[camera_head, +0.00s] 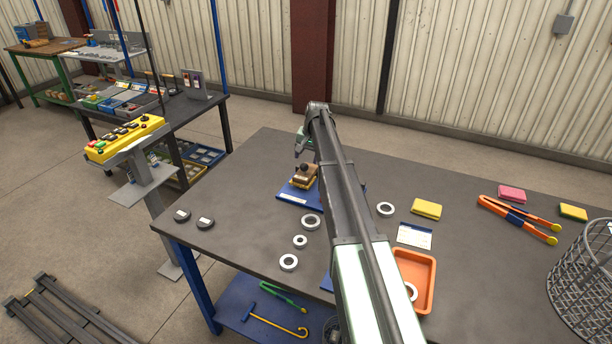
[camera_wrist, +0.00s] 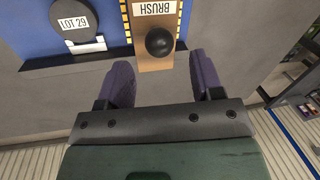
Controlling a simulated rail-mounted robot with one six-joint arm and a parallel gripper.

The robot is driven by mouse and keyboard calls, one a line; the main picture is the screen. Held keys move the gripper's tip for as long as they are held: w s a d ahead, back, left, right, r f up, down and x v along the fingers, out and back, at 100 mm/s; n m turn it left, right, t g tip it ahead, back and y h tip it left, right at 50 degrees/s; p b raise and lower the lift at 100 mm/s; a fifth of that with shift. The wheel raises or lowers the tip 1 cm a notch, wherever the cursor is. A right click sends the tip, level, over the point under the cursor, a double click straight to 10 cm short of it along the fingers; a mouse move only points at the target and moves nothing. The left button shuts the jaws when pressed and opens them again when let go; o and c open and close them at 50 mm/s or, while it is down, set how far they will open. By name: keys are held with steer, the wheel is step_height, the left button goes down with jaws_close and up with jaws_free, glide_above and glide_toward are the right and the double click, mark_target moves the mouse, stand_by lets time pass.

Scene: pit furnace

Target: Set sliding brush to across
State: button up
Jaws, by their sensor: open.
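The sliding brush (camera_wrist: 152,62) is a tan-brown block with a white BRUSH label, which reads upside down in the wrist view, and a round black knob (camera_wrist: 159,41). In the head view the brush (camera_head: 304,178) sits on a blue base (camera_head: 293,197) at the back left of the bench. My gripper (camera_wrist: 163,72) is open and empty, its two purple fingers spread wide. In the wrist view the knob lies just beyond the fingertips, roughly centred between them.
A black LOT 29 disc (camera_wrist: 74,19) is on the blue base beside the brush. Several metal rings, including one ring (camera_head: 289,262), lie on the bench. An orange tray (camera_head: 430,268) and a wire basket (camera_head: 590,285) stand to the right. The bench's left part is mostly clear.

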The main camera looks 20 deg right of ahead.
mark_target(305, 165)
steer(key=f+b, duration=0.2)
steer(key=f, duration=0.2)
steer(key=shift+w+a+f+b, duration=0.3)
steer(key=shift+a+f+b, duration=0.05)
steer(key=shift+f+b, duration=0.05)
steer(key=shift+r, duration=0.15)
steer(key=shift+c, duration=0.2)
